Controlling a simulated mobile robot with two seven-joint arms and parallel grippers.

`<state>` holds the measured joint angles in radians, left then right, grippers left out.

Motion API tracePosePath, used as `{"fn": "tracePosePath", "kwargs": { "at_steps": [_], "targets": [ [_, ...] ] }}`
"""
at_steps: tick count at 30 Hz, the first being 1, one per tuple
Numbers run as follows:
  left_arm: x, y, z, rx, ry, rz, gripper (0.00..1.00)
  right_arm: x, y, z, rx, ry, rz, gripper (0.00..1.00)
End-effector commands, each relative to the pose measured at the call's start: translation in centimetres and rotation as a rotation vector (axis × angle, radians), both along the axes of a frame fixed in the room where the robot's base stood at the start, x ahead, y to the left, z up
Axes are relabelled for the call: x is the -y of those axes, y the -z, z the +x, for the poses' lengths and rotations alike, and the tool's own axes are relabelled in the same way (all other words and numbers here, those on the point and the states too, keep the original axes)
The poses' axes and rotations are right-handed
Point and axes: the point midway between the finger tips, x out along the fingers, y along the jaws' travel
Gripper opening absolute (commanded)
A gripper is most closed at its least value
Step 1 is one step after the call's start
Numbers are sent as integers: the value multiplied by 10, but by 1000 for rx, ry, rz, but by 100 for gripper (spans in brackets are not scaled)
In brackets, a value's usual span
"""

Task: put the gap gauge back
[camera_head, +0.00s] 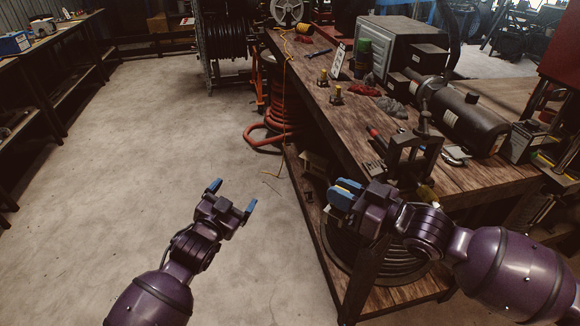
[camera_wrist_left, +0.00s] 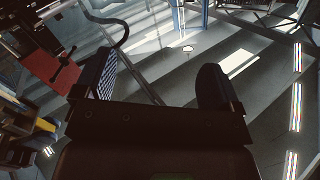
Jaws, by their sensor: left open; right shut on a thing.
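My left gripper (camera_head: 232,196) is open and empty, its blue fingertips wide apart, over the bare floor left of the workbench. My right gripper (camera_head: 345,193) is at the bench's near left edge, with its blue fingertips close together. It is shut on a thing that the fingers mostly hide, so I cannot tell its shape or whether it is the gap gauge. I cannot pick out the gap gauge anywhere else. The left wrist view shows the dark fingers of my left gripper (camera_wrist_left: 160,95) apart with nothing between them.
The wooden workbench (camera_head: 318,88) carries a dark clamp-like fixture (camera_head: 408,155) close to my right gripper, brass fittings (camera_head: 337,95), a red cloth (camera_head: 362,89) and a dark cylindrical machine (camera_head: 465,120). A coiled red hose (camera_head: 282,115) stands beside it. The floor at left is clear.

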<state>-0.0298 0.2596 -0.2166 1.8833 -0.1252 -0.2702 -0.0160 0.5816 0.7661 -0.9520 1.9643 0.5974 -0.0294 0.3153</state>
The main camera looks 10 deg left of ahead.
Motion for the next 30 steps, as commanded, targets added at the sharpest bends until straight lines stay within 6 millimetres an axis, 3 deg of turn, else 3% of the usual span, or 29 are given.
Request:
{"fn": "tracePosePath", "kwargs": {
  "at_steps": [3, 9, 18, 24, 30],
  "targets": [
    [15, -42, 30, 149, 51, 105, 89, 0, 0, 0, 0, 0, 0, 0],
    [45, -112, 65, 430, 137, 325, 89, 0, 0, 0, 0, 0, 0, 0],
    [103, -204, 84, 954, 275, 770, 89, 0, 0, 0, 0, 0, 0, 0],
    [138, -230, 78, 1309, 370, 1079, 89, 0, 0, 0, 0, 0, 0, 0],
    [158, -222, 66, 1635, 484, 1344, 89, 0, 0, 0, 0, 0, 0, 0]
  ]
}}
